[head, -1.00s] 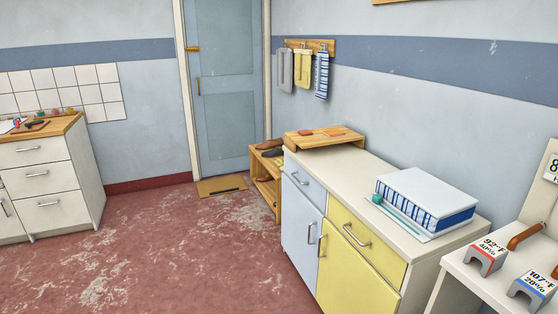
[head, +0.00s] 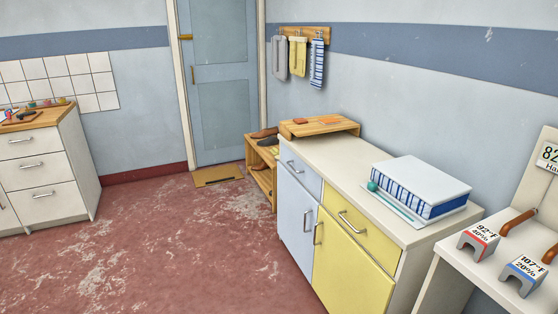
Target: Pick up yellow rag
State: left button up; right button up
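The yellow rag (head: 298,50) hangs on a wooden wall rack (head: 305,33) to the right of the door, in the head view. It hangs between a grey rag (head: 279,57) on its left and a blue-and-white striped rag (head: 317,63) on its right. Neither of my grippers shows in the head view.
A cabinet (head: 341,253) with a blue door and a yellow door stands below and right of the rack. It carries a wooden stand (head: 320,126) and a white-and-blue box (head: 420,184). A shoe rack (head: 262,180) stands beside it. The red floor (head: 170,255) is open at left.

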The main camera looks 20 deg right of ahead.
aim_at(274, 151)
jog(key=i, duration=3.15)
jog(key=i+z, duration=0.1)
jog(key=i, duration=0.55)
jog(key=i+j+z, duration=0.15)
jog(key=i, duration=0.45)
jog(key=i+j+z, duration=0.1)
jog(key=i+j, duration=0.15)
jog(key=i, duration=0.35)
